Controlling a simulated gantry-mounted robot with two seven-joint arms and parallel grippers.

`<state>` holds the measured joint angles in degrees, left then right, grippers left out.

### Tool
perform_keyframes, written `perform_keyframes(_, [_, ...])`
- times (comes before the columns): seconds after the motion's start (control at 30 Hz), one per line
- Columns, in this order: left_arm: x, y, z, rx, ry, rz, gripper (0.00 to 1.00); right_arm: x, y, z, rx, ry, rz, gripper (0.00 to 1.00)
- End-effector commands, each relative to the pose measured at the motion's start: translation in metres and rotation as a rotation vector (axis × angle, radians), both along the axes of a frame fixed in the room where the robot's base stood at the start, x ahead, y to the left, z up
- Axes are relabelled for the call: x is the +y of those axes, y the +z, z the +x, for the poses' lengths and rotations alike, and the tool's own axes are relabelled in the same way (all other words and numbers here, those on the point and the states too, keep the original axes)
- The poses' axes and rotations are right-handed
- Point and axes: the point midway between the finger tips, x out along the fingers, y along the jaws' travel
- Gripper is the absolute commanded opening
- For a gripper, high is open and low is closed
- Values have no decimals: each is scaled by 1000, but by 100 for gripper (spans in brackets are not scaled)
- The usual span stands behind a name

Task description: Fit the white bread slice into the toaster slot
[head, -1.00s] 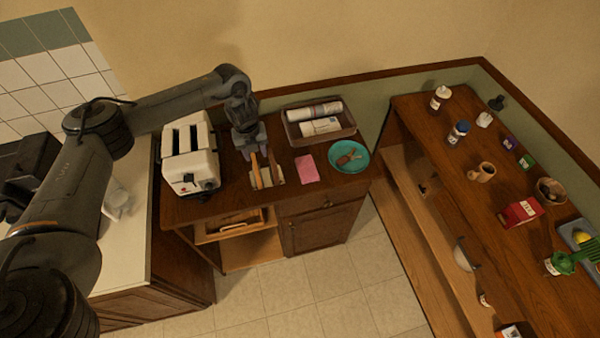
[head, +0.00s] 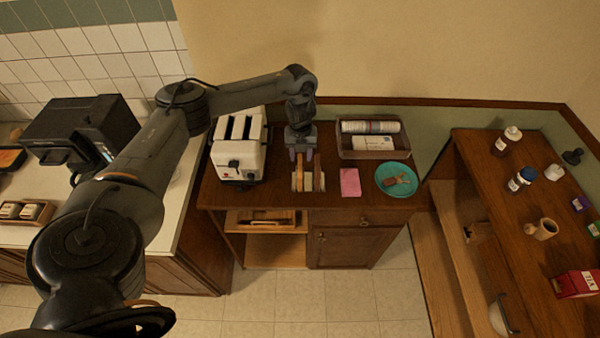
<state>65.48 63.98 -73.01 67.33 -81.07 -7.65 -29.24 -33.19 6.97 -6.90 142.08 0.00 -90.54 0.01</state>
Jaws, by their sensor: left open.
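The white toaster (head: 236,165) stands at the left of the wooden counter, with dark slots on top that look empty. Thin slices (head: 308,182) stand upright in a small holder right of the toaster. One is tan-brown and others are paler; which is the white bread slice is too small to tell. My left gripper (head: 302,156) points down, open, just above and behind the slices. Whether its fingertips straddle or touch a slice I cannot tell. My right gripper is out of view.
A pink sponge-like block (head: 350,183) and a teal plate (head: 394,179) lie right of the slices. The cluttered wooden shelf unit (head: 490,190) is at right, a dark machine (head: 85,135) at left.

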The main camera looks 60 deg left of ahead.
Motion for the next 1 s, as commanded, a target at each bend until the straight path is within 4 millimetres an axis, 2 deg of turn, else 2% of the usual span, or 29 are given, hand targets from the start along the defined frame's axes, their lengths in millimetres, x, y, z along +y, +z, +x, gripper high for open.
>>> perform_keyframes(0.1, [1, -14, -5, 4, 0, 0, 46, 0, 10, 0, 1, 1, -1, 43])
perform_keyframes(0.3, [0, -33, -4, 2, 0, -1, 46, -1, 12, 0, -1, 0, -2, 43])
perform_keyframes(0.57, [1, -36, -4, 0, 0, 0, 46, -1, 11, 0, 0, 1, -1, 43])
perform_keyframes(0.87, [1, -35, -4, 0, 0, 0, 1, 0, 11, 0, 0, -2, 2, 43])
perform_keyframes(1.0, [1, -35, -4, 0, 0, 0, 0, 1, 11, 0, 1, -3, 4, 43])
